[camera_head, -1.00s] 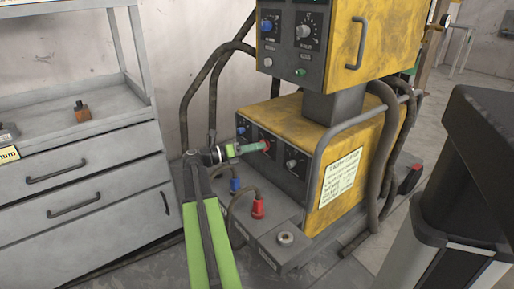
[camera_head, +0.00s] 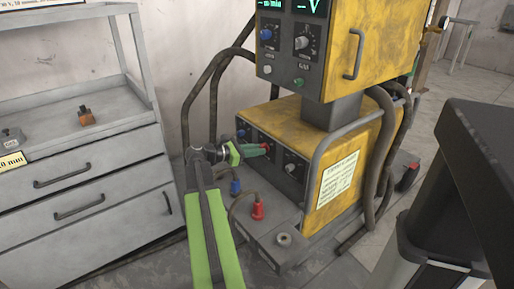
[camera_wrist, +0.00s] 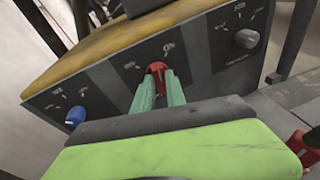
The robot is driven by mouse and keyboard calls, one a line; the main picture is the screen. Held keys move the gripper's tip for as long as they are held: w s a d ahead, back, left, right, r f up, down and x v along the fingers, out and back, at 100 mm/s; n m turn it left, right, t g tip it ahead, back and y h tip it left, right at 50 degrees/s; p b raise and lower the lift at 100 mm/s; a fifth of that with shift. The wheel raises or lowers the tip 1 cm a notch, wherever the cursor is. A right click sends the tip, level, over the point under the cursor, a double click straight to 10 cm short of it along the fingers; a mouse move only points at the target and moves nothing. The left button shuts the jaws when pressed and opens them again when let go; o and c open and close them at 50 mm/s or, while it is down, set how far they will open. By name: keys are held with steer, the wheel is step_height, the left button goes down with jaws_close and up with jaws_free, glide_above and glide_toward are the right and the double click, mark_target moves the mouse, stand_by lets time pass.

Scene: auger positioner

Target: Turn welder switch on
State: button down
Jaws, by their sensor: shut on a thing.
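The welder (camera_head: 345,55) is a yellow two-part machine with dark front panels. Its red switch (camera_wrist: 157,68) is on the lower panel, near a label reading ON, with another label to its left. In the wrist view my gripper (camera_wrist: 158,77) has its green fingers closed on the switch, one on each side. I cannot tell exactly which mark the switch points to. In the head view my gripper (camera_head: 262,150) reaches the lower panel from the left, and its fingers hide most of the switch. The upper display (camera_head: 290,6) shows lit characters.
A blue knob (camera_wrist: 75,117) and a grey knob (camera_wrist: 246,38) flank the switch. Blue and red cable plugs (camera_head: 257,210) stand below my gripper. A grey drawer cabinet (camera_head: 90,165) is at left. Dark hoses (camera_head: 190,110) hang behind my arm.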

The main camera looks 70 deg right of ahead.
steer(key=shift+s+a+m+t+h+p, duration=0.15)
steer(key=shift+m+t+p, duration=0.35)
steer(key=shift+m, duration=0.9)
steer(key=shift+m+t+h+p, duration=0.2)
steer(key=shift+m+t, duration=0.5)
steer(key=shift+m, duration=0.7)
steer(key=c, duration=1.4)
jaws_free()
steer(key=shift+o, duration=0.2)
steer(key=p+v, duration=0.4)
steer(key=v, duration=1.3)
steer(key=shift+a+p, duration=0.2)
steer(key=shift+p, duration=0.1)
